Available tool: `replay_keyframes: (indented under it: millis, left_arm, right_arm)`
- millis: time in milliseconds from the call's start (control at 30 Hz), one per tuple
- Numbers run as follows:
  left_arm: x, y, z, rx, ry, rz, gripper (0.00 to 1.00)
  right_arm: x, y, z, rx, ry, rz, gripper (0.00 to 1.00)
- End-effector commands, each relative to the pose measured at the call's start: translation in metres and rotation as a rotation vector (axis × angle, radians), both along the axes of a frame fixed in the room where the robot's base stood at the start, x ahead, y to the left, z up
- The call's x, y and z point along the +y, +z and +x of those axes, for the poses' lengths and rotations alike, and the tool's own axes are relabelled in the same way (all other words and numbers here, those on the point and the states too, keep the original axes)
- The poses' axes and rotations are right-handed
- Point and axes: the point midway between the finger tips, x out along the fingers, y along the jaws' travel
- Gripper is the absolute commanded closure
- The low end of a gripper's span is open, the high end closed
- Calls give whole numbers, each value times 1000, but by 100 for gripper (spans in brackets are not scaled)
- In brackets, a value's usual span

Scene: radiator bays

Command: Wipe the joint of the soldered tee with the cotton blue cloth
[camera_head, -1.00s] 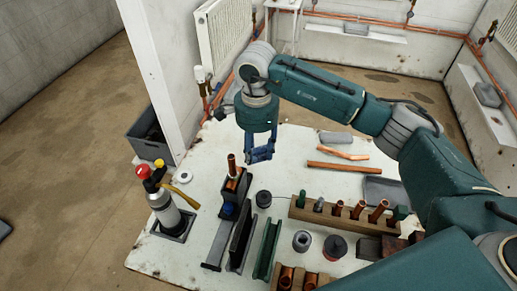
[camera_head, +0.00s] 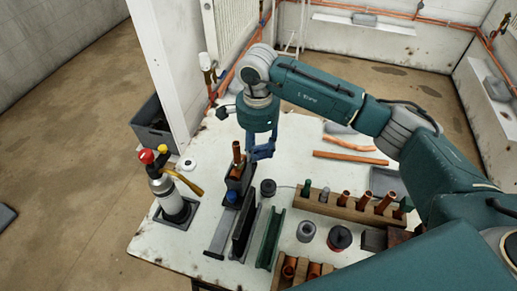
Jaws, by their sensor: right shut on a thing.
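My right gripper (camera_head: 262,152) points down over the middle of the white table and is shut on a dark blue bunch at its fingertips, which looks like the cotton blue cloth. The copper tee (camera_head: 237,151) stands upright in a dark holder (camera_head: 238,176), just left of the fingertips. Whether the cloth touches the tee's joint I cannot tell; the joint is too small to make out. My left gripper is not in view.
A torch with a red and yellow top (camera_head: 168,190) stands at the table's left. Dark and green channel pieces (camera_head: 270,238) lie in front of the holder. A wooden rack (camera_head: 330,207) of copper fittings is at the right. Copper pipes (camera_head: 350,157) lie behind.

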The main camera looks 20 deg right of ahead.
Motion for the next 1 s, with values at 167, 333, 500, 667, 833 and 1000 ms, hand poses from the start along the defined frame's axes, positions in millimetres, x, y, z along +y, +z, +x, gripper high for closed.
replay_keyframes:
  millis: [167,333,500,667,833,1000]
  left_arm:
    - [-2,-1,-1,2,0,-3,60]
    - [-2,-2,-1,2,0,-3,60]
    - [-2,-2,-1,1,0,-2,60]
    - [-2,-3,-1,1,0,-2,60]
    - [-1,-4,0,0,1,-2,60]
    - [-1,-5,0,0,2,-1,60]
  right_arm:
    - [2,0,0,-1,0,0,82]
    - [4,0,0,-1,0,0,82]
    - [7,0,0,-1,0,0,83]
    - [9,0,0,-1,0,1,83]
    - [12,0,-1,-1,1,1,83]
    - [15,0,-1,-1,1,1,83]
